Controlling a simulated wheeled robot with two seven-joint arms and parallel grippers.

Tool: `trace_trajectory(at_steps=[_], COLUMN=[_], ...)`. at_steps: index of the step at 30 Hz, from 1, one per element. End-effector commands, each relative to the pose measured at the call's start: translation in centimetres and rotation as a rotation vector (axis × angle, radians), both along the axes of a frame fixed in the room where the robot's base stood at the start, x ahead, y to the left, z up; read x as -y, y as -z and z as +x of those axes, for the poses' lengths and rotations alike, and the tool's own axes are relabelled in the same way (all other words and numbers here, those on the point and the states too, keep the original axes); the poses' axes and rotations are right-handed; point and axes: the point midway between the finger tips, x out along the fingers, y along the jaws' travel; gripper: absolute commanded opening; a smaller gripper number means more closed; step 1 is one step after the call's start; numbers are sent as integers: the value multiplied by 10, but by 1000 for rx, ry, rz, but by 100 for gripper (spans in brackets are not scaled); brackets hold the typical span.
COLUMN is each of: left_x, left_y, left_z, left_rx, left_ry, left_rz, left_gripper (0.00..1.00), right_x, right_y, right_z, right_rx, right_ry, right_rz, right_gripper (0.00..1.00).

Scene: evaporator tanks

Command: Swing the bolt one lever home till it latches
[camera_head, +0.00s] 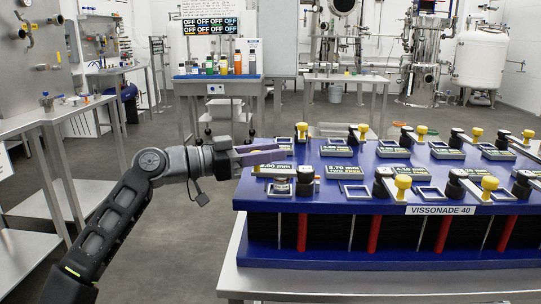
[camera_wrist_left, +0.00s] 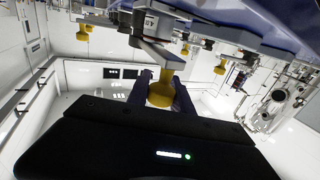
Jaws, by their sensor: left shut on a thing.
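My left gripper (camera_head: 272,153) reaches in from the left over the near-left corner of the blue tank top (camera_head: 330,205). In the left wrist view its two dark fingers (camera_wrist_left: 160,88) are shut around a yellow knob (camera_wrist_left: 160,95). The knob sits at the end of a flat grey lever (camera_wrist_left: 158,54), which runs to a black pivot (camera_wrist_left: 140,24). In the head view the fingers cover most of this lever, and only a bit of yellow shows below them. I cannot read a bolt number or see the latch. My right gripper is not in view.
Other black pivots with yellow-knobbed levers (camera_head: 403,184) stand in rows across the tank top, with square frames and green-lettered labels (camera_head: 345,170) between them. A steel table (camera_head: 235,284) carries the tank. A bench with bottles (camera_head: 218,85) stands behind. Floor is clear left of the tank.

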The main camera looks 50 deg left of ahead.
Motion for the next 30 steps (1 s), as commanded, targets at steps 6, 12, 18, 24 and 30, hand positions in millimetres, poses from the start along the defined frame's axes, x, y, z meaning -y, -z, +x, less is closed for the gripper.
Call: trace_trajectory(at_steps=[6, 12, 18, 24, 30], left_x=[0, -1, -2, -1, -1], left_y=[-2, -3, -3, -2, -2], left_z=[3, 3, 3, 3, 3], left_rx=[1, 4, 5, 3, 1], left_ry=[42, 42, 39, 40, 41], left_rz=[1, 1, 0, 1, 1], left_gripper=[0, 0, 30, 46, 49], right_x=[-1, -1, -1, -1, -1], right_y=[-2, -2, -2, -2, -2], right_z=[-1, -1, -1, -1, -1], right_rx=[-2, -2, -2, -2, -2], right_ry=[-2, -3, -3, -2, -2], right_rz=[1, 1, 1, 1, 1], right_gripper=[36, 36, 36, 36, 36])
